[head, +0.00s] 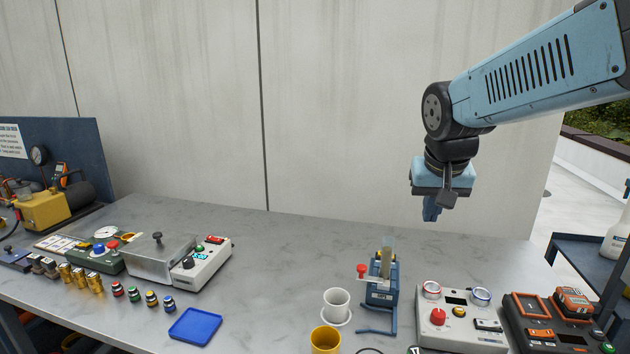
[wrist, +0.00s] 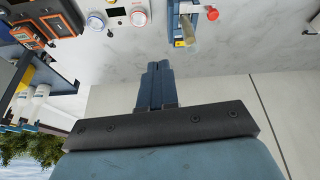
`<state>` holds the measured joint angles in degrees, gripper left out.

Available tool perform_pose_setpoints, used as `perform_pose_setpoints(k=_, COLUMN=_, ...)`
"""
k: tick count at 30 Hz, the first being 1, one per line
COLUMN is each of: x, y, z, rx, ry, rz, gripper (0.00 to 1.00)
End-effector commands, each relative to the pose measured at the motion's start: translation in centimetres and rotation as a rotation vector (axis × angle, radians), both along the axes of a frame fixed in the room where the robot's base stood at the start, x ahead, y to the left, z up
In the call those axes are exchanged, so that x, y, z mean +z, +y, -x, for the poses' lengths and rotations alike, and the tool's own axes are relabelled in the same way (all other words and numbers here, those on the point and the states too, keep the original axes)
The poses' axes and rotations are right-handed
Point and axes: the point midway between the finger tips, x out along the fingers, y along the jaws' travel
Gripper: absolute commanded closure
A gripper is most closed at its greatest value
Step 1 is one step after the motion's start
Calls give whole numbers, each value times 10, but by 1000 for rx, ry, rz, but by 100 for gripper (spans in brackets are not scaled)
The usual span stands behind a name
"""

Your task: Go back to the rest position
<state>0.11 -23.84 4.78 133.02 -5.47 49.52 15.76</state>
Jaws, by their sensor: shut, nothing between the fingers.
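My gripper (head: 431,212) hangs from the blue arm at the right of the head view, pointing down, well above the back right of the grey table (head: 290,257). Its fingers are together with nothing between them. In the wrist view my gripper (wrist: 158,66) also shows its blue fingers closed and empty, with bare table and wall around the tips. It touches nothing.
Below it stand a blue stand with a red knob (head: 381,284), a white cup (head: 336,304), a yellow cup (head: 325,340), a grey control box (head: 462,318) and an orange-black case (head: 550,322). A blue tray (head: 195,326) lies left. The table's back middle is clear.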

Motion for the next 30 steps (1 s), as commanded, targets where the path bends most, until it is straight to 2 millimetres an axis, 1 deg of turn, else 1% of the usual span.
perform_pose_setpoints(k=1, x=3, y=-3, z=14, rx=12, ry=-15, rz=-2, gripper=100)
perform_pose_setpoints(k=6, x=6, y=-9, z=55, rx=62, ry=-51, rz=-5, gripper=100)
perform_pose_setpoints(k=9, x=5, y=-12, z=77, rx=92, ry=-70, rz=-8, gripper=100)
perform_pose_setpoints(k=13, x=2, y=-14, z=98, rx=125, ry=-91, rz=-12, gripper=100)
perform_pose_setpoints(k=15, x=1, y=-16, z=105, rx=137, ry=-99, rz=-12, gripper=100)
perform_pose_setpoints(k=19, x=-1, y=-17, z=112, rx=149, ry=-106, rz=-14, gripper=100)
perform_pose_setpoints(k=30, x=-1, y=-17, z=113, rx=152, ry=-106, rz=-14, gripper=100)
